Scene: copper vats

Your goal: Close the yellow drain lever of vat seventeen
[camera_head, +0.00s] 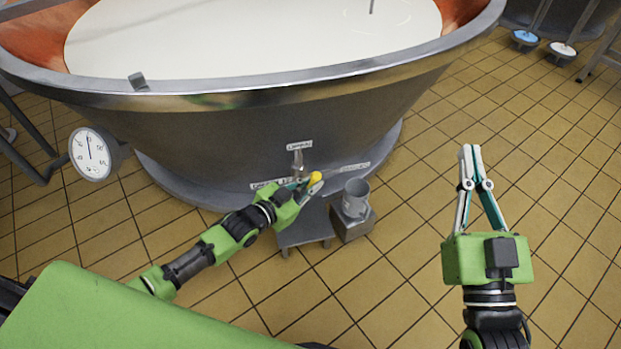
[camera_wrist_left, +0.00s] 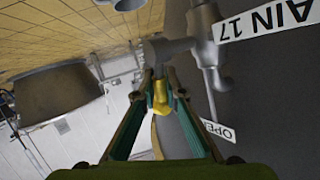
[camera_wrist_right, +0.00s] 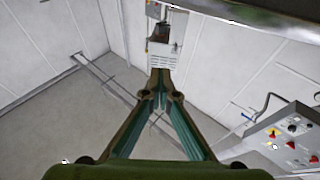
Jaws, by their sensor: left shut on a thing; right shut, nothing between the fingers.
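The yellow drain lever (camera_head: 315,178) is at the drain valve (camera_head: 298,160) low on the front of the large vat (camera_head: 240,135). It also shows in the left wrist view (camera_wrist_left: 160,97), where a sign (camera_wrist_left: 265,22) ending in "AIN 17" is beside the valve. My left gripper (camera_head: 310,184) is shut on the lever's yellow end; its fingers hide part of it. A partly cut-off sign (camera_wrist_left: 219,131) starting "OPE" is also there. My right gripper (camera_head: 470,150) is shut and empty, above the floor to the right, away from the vat.
A metal jug (camera_head: 355,198) stands on a grey block (camera_head: 352,227) right of the valve. A low grey stool (camera_head: 304,226) is below my left gripper. A dial gauge (camera_head: 92,153) is at the left. Tiled floor (camera_head: 560,170) is clear at the right.

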